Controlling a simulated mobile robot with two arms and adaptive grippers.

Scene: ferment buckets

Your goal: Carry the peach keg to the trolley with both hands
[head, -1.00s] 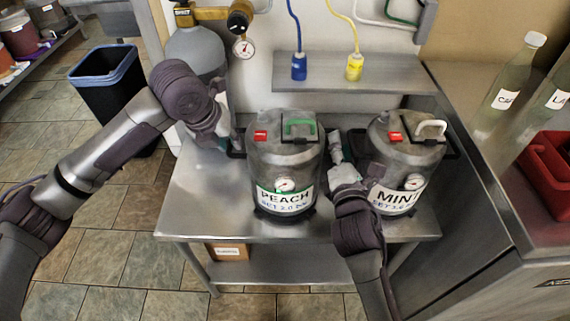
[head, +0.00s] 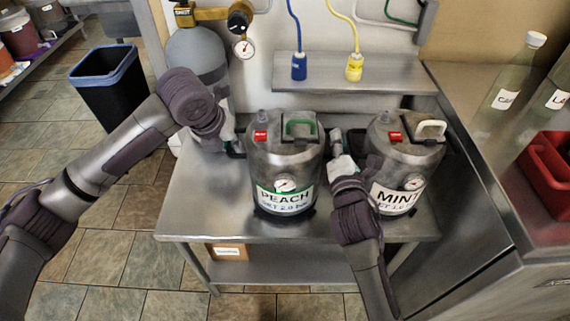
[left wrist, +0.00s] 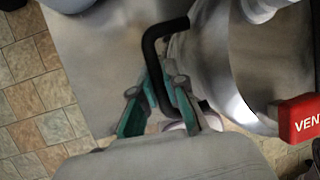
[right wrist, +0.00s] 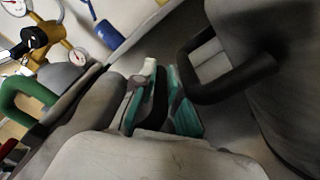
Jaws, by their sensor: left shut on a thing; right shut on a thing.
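The peach keg (head: 284,165), a grey metal keg with a green top handle and a PEACH label, stands upright on the steel table. My left gripper (head: 234,146) is at its left side. In the left wrist view my left gripper (left wrist: 168,108) is shut on the keg's black side handle (left wrist: 150,48). My right gripper (head: 338,150) is between the two kegs, at the peach keg's right side. In the right wrist view its fingers (right wrist: 158,100) are shut on a dark part, apparently the peach keg's right handle, mostly hidden. The trolley is not identifiable.
The mint keg (head: 405,165) stands close on the right, and its black handle (right wrist: 235,80) is near my right gripper. A steel shelf (head: 350,75), a grey gas cylinder (head: 195,55) and a black bin (head: 108,85) surround the table (head: 205,210).

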